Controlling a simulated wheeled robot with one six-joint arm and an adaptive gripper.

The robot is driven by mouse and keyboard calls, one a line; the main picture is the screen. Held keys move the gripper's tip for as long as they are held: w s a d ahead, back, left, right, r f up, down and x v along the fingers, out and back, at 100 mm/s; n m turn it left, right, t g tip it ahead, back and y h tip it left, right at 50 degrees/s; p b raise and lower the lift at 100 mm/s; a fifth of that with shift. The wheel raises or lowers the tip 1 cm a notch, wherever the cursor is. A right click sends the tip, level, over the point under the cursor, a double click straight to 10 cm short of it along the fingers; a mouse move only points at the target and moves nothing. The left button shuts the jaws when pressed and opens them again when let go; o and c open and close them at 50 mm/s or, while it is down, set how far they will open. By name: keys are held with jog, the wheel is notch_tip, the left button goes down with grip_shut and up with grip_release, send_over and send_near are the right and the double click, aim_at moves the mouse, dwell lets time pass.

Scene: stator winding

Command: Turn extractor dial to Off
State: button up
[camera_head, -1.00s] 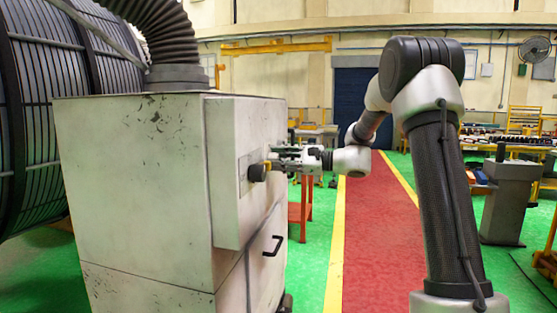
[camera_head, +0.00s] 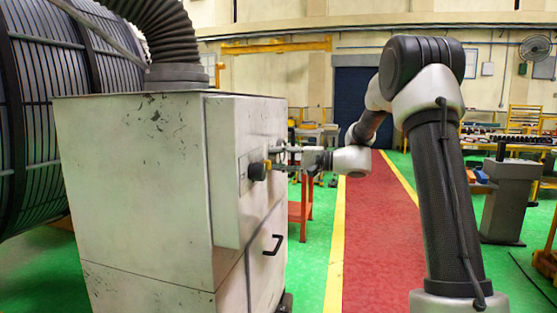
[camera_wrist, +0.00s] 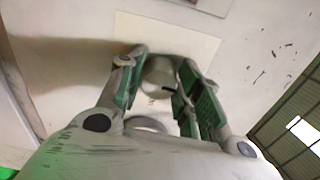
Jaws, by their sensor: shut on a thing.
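The extractor is a scuffed white cabinet (camera_head: 130,190) at the left of the head view. Its dial sits on the front panel (camera_head: 228,150) that faces right. In the wrist view the dial is a pale round knob (camera_wrist: 160,74) with a dark mark, in front of a cream plate (camera_wrist: 165,38). My gripper (camera_head: 272,160) reaches the panel from the right. In the wrist view my gripper (camera_wrist: 158,80) has its two green-padded fingers on either side of the knob, shut on it. Dial markings cannot be read.
A dark knob (camera_head: 257,172) stands out from the panel just beside my gripper. A black handle (camera_head: 273,245) is lower on the cabinet. A ribbed hose (camera_head: 160,30) rises from its top. The red walkway (camera_head: 375,240) to the right is clear.

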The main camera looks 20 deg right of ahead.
jog(key=shift+f+n, duration=0.1)
jog(key=shift+n, duration=0.3)
jog(key=o, duration=1)
jog(key=shift+d, duration=0.1)
jog(key=v, duration=1.2)
